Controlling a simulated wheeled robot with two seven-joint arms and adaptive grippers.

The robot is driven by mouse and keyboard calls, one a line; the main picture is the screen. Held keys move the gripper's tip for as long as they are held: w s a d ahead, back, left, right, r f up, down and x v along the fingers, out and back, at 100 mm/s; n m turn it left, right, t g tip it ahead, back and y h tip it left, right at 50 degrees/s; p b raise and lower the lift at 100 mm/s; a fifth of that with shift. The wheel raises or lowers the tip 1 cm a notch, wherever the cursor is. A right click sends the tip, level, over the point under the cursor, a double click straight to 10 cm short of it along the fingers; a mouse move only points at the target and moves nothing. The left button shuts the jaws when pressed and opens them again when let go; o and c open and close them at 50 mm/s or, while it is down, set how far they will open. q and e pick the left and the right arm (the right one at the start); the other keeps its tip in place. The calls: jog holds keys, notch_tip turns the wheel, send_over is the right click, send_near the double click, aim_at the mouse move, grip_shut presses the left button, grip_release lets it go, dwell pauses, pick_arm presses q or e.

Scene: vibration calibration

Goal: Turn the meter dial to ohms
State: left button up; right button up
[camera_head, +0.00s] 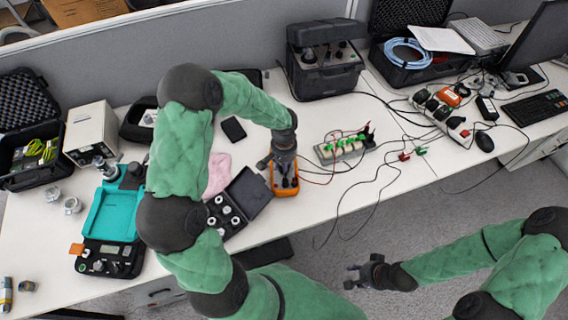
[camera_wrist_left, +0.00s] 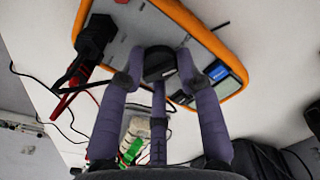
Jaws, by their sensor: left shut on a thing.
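The meter (camera_head: 284,188) is a handheld unit with an orange rim, lying on the white table near its front edge. In the left wrist view its grey face and orange rim (camera_wrist_left: 213,36) fill the upper middle. The black round dial (camera_wrist_left: 160,65) sits between the fingertips of my left gripper (camera_wrist_left: 158,70), which is shut on it. In the head view my left gripper (camera_head: 283,164) is over the meter and hides much of its face. The dial's pointer setting cannot be read. My right gripper (camera_head: 357,275) hangs over the floor, away from the table, with its fingers apart and empty.
Black and red leads plug into the meter at a black connector (camera_wrist_left: 96,38). An open black case of weights (camera_head: 228,215) lies left of it. A block with green clips (camera_head: 343,148) stands to its right, with loose cables (camera_head: 375,185) near the table edge.

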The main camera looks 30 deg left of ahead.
pick_arm(q)
jog(key=m+p, duration=0.2)
jog(key=m, duration=0.2)
jog(key=shift+m, duration=0.3)
dwell(0.3)
jog(key=o, duration=1.2)
jog(key=shift+c, duration=0.2)
notch_tip(320, 180, up, 12)
